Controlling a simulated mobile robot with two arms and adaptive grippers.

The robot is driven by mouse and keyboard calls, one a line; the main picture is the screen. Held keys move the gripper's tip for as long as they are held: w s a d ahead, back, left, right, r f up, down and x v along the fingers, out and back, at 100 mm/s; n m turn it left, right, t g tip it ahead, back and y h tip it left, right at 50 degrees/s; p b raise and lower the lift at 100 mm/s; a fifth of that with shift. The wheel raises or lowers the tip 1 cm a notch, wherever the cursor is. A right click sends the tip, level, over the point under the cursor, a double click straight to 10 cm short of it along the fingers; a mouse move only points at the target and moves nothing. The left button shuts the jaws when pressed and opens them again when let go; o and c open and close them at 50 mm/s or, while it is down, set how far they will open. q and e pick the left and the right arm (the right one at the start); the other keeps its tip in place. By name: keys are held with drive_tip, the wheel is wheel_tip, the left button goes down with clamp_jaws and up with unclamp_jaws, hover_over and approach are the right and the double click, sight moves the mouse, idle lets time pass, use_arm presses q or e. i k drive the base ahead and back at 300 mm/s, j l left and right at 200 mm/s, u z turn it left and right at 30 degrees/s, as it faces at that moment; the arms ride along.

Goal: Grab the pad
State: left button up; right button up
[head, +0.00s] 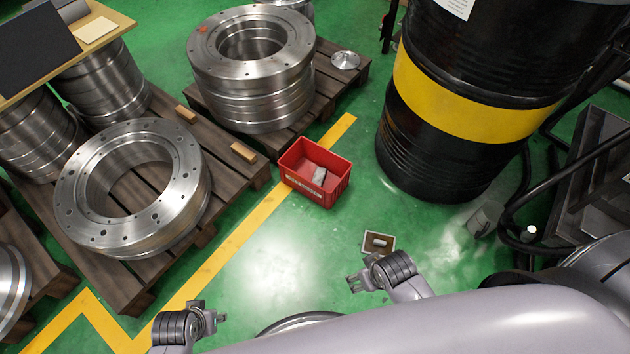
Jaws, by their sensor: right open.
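A flat cream pad (97,30) lies on the tan tabletop at the top left, far from my right gripper. A small brown square with a pale rim (369,246) lies on the green floor right of centre, with a pale cylindrical piece on it. I cannot tell for sure which is the task's pad. My right gripper (281,299) is open, its two dark ribbed fingers wide apart over bare floor, with nothing seen between them. Its right finger shows just below the brown square; contact cannot be judged. My left gripper is not in view.
A red bin (331,193) with a pale item inside stands mid-floor. A black drum with a yellow band (470,105) stands at right, near dark hoses. Pallets (225,190) with steel rings fill the left. Green floor is clear between bin and gripper.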

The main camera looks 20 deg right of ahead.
sight(379, 243)
drive_tip(key=k+z, duration=0.1)
drive_tip(key=z, duration=1.15)
drive_tip(key=i+j, duration=0.15)
drive_tip(key=i+j+z, duration=0.25)
drive_tip(key=j, duration=0.15)
drive_tip(key=j+z, duration=0.25)
drive_tip(key=j, duration=0.15)
drive_tip(key=i+j+z, duration=0.25)
drive_tip(key=j, duration=0.25)
drive_tip(key=k+l, duration=0.05)
drive_tip(key=k, duration=0.05)
